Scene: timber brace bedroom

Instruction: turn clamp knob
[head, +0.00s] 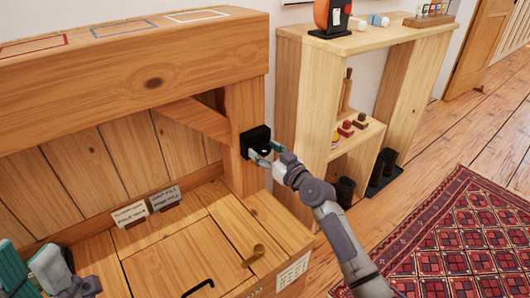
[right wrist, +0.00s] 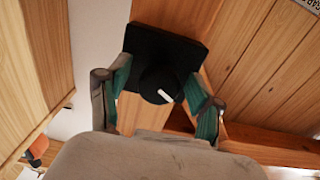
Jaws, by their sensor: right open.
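The clamp knob (right wrist: 158,84) is a round black knob with a white mark on a black square plate (right wrist: 190,50). In the head view the plate (head: 250,137) is fixed to a wooden post. My right gripper (head: 267,152) is at the knob, and its fingers partly hide it there. In the right wrist view, my right gripper (right wrist: 159,84) is open, with one green-padded finger on each side of the knob. I cannot tell whether either finger touches it. My left gripper (head: 30,267) is at the lower left of the head view, its fingers apart and empty.
A wooden shelf unit (head: 308,90) with small objects stands right of the post. Below the post is a wooden bench top (head: 185,255) with a black handle, a brass catch and labels. A red patterned rug (head: 460,240) covers the floor at right.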

